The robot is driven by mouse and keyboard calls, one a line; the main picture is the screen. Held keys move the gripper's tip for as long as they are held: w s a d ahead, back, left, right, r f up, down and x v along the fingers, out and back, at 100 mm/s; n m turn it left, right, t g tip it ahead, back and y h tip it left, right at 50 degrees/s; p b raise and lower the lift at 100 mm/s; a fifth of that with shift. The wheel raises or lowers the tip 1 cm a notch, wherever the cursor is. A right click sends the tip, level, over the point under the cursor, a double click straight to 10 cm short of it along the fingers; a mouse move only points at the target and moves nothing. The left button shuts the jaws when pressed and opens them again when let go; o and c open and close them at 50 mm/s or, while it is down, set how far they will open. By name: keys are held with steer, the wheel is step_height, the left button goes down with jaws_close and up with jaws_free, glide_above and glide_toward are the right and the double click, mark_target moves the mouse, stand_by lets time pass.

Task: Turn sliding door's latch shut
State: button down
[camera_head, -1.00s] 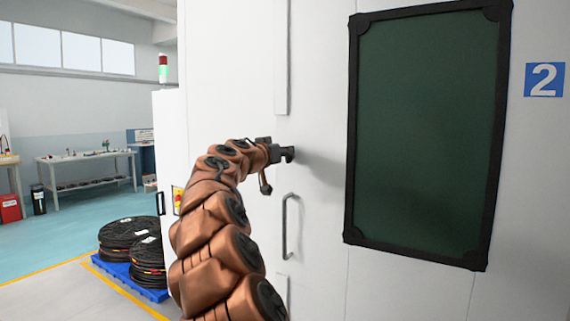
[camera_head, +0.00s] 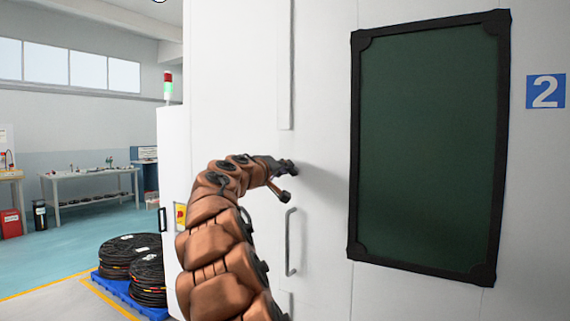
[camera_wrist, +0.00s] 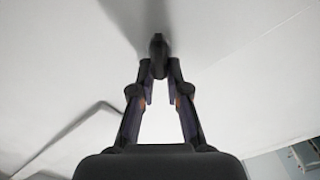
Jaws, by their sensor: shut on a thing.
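The white sliding door (camera_head: 322,225) stands in front of me with a dark green window in a black frame (camera_head: 354,150). The latch (camera_wrist: 157,46) is a small dark knob on the door face; in the wrist view it stands between my fingertips. My gripper (camera_head: 286,166) is at the door, above the bar handle, and hides the latch in the head view. In the wrist view my gripper (camera_wrist: 158,72) is shut on the latch, both fingertips touching its sides. The latch's exact angle is hard to tell.
A grey bar handle (camera_head: 289,242) sits just below my gripper, and it also shows in the wrist view (camera_wrist: 62,132). A long vertical strip (camera_head: 287,70) runs above. Black cable coils (camera_head: 146,280) lie on a blue pallet at the left.

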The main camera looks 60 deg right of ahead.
steer(key=shift+w+f+n+p, duration=0.15)
steer(key=shift+n+p, duration=0.55)
steer(key=shift+n, duration=0.55)
steer(key=shift+s+f+n+p, duration=0.1)
steer(key=shift+f+n+p, duration=0.1)
steer(key=shift+n+p, duration=0.75)
steer(key=shift+w+f+n+p, duration=0.15)
steer(key=shift+n+p, duration=0.3)
steer(key=shift+n, duration=1.05)
steer(key=c, duration=1.2)
jaws_free()
steer(key=shift+f, duration=0.1)
steer(key=shift+o, duration=0.2)
steer(key=a, duration=1.2)
steer(key=shift+s, duration=0.3)
